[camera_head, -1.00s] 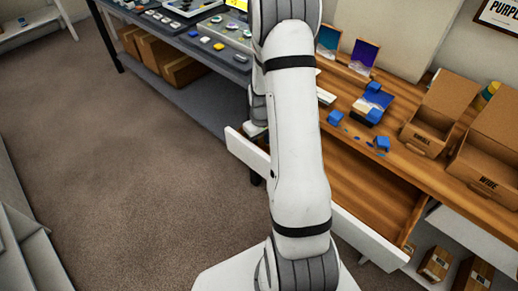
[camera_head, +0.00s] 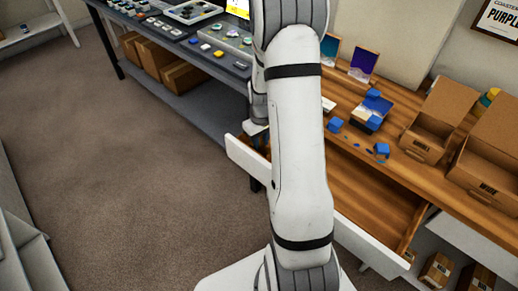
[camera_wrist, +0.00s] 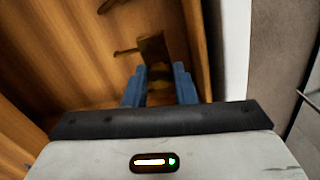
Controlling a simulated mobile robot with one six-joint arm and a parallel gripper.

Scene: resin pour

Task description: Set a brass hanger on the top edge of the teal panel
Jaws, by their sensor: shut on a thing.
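The teal panel (camera_head: 331,50) stands upright at the back of the wooden bench, partly hidden by my arm. In the wrist view my gripper (camera_wrist: 157,72) is low over the open drawer, its blue fingers closed on a brass hanger (camera_wrist: 153,50). The hanger shows as a dull gold plate between and beyond the fingertips; its lower part is hard to make out.
A purple panel (camera_head: 363,64) stands right of the teal one. Blue pieces (camera_head: 373,108) lie on the bench near cardboard boxes (camera_head: 440,115). The open drawer (camera_head: 375,205) juts out below. Another thin brass piece (camera_wrist: 125,51) lies in it. A grey table (camera_head: 190,45) is at left.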

